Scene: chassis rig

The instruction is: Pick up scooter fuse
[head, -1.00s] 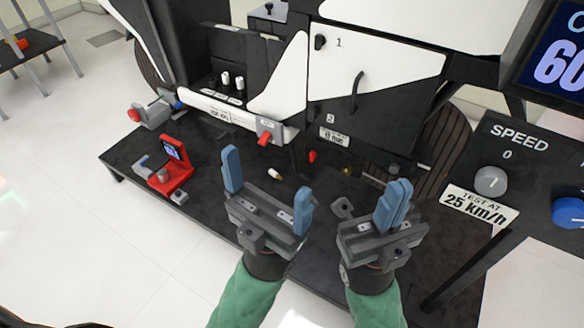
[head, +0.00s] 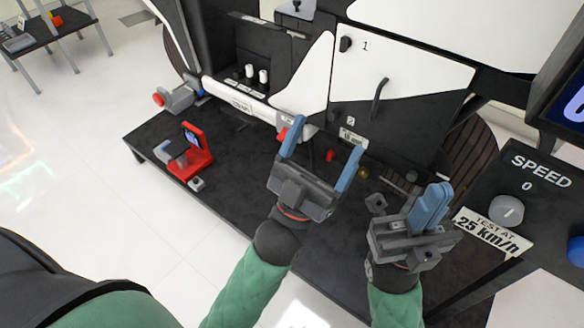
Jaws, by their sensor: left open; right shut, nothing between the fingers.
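No part is clearly marked as the scooter fuse. Two small white cylinders (head: 257,75) stand in the open dark bay of the black-and-white scooter body (head: 402,75). A small white-and-yellow piece seen earlier on the black bench is not visible now; my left gripper covers about that spot. My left gripper (head: 322,160) is open, fingers pointing up the picture toward the scooter's lower edge, with nothing seen between them. My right gripper (head: 433,203) is shut and empty, to the right over the bench.
The black bench (head: 235,195) holds a red stand with a small screen (head: 197,150), a small red piece (head: 330,156), a brass-coloured piece (head: 363,173) and a dark grey block (head: 376,203). The speed console (head: 535,185) stands at the right. The bench's left-centre is fairly clear.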

